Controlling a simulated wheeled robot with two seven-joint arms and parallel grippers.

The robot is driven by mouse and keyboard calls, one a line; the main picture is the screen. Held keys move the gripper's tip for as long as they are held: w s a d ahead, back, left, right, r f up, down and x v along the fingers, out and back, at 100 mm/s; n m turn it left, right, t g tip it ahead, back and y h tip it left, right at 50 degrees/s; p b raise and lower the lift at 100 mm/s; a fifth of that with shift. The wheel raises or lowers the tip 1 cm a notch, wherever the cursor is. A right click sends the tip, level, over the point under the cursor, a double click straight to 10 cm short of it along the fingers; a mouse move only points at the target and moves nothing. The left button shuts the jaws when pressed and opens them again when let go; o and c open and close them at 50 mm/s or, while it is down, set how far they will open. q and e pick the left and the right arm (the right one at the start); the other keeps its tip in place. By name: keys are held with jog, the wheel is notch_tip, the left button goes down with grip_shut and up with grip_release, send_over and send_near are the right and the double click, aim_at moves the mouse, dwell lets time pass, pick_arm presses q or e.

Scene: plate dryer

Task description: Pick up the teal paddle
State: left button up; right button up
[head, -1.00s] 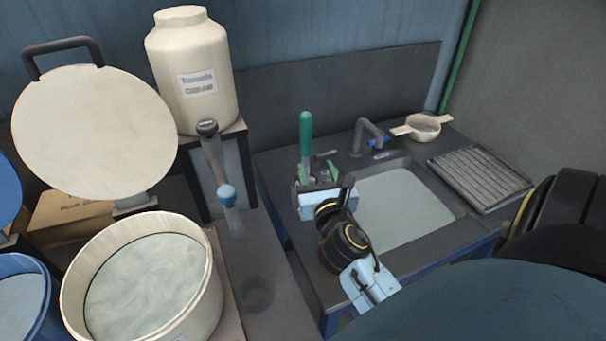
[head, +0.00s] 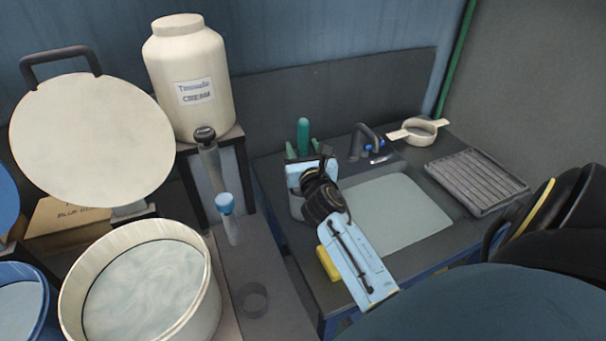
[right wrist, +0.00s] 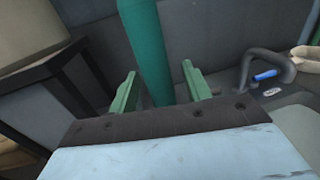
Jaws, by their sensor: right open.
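The teal paddle (head: 303,132) stands upright at the back left of the sink counter; its lower part is hidden behind my right gripper in the head view. My right gripper (head: 303,149) is open in front of it, with its green fingers pointing at it. In the right wrist view the paddle (right wrist: 149,45) rises between the two spread green fingers of the gripper (right wrist: 160,92), a little beyond them or between their tips; I cannot tell exactly. A gap shows on both sides of the paddle. My left gripper is not in view.
A sink (head: 402,215) with a faucet (head: 366,138) lies right of the paddle. A strainer (head: 418,131) and a ribbed drying tray (head: 477,181) are further right. A cream jar (head: 187,80) on a dark stand and a cream tub (head: 72,297) are left.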

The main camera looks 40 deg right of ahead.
jog(key=c, duration=0.9)
jog(key=shift+c, duration=0.7)
jog(key=shift+r, duration=0.15)
